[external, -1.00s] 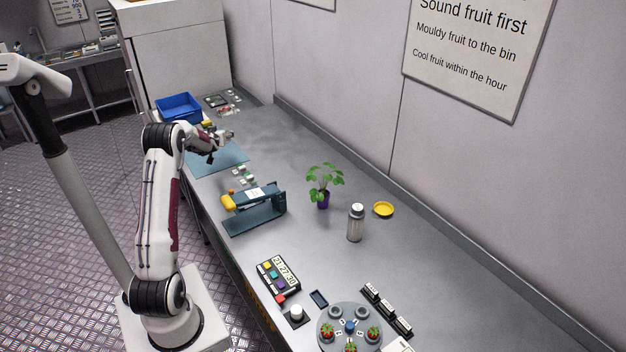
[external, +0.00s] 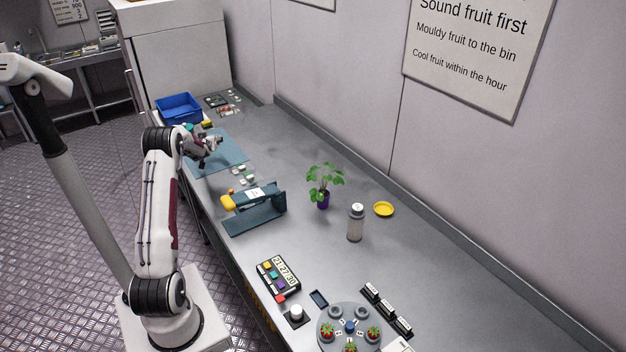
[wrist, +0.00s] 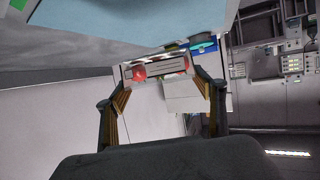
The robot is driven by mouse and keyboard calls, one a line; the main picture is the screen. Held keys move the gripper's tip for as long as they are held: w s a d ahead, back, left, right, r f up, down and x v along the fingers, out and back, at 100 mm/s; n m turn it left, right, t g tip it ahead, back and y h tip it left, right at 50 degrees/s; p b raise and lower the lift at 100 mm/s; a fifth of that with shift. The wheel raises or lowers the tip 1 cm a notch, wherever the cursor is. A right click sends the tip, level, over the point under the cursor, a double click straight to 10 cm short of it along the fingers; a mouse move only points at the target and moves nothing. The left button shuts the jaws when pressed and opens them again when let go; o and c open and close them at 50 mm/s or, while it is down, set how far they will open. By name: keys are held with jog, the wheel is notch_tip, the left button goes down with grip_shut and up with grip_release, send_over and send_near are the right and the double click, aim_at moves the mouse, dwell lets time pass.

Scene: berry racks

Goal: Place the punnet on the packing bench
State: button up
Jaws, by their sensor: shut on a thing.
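My gripper (wrist: 160,88) is shut on the punnet (wrist: 158,67), a small, pale, box-like thing with a red patch at its left, seen between the fingertips in the wrist view. In the external view my gripper (external: 214,145) is over or beside the blue-grey mat (external: 233,157) at the far end of the packing bench (external: 270,140). The punnet is too small and covered to make out there. I cannot tell its height above the bench.
A blue crate (external: 180,107) stands beyond the gripper at the bench's far end. Nearer are a teal stand (external: 262,213), a potted plant (external: 323,198), a flask (external: 356,224) and a yellow dish (external: 384,209). The bench between mat and wall is clear.

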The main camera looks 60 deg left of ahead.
jog(key=shift+f, duration=2.2)
jog(key=shift+f, duration=1.9)
jog(key=shift+f, duration=0.15)
jog(key=o, duration=1.2)
jog(key=shift+r, duration=0.2)
jog(key=shift+v, duration=6)
